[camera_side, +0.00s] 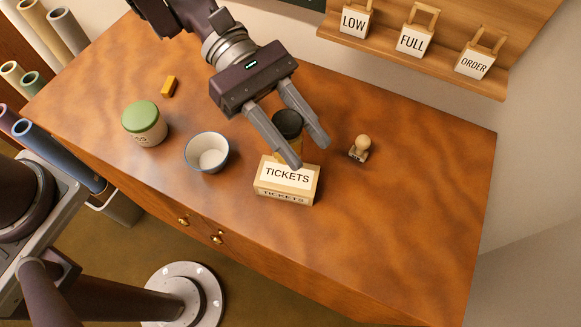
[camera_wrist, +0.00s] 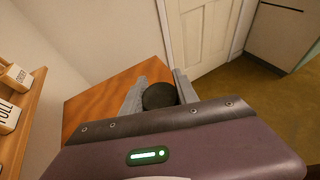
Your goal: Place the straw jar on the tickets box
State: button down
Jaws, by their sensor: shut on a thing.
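The straw jar has a black lid (camera_side: 287,122) and a yellowish body, mostly hidden behind the fingers in the side view. My gripper (camera_side: 308,152) is shut on it, one finger on each side. The jar's dark lid (camera_wrist: 158,96) also shows between the fingers in the wrist view. The tickets box (camera_side: 286,181) is a pale wooden box with white "TICKETS" labels, standing on the table just in front of and below the jar. The jar's base is hidden, so I cannot tell whether it touches the box or is held above or behind it.
On the wooden table (camera_side: 400,230), a white bowl (camera_side: 207,153), a green-lidded jar (camera_side: 144,124) and a small yellow block (camera_side: 168,86) stand left. A wooden stamp (camera_side: 360,148) stands right of my gripper. A wall shelf (camera_side: 430,58) holds labelled tags. The table's right side is clear.

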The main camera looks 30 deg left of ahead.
notch_tip(320, 180, down, 8)
jog(key=shift+r, duration=0.1)
jog(key=c, duration=0.9)
grip_release()
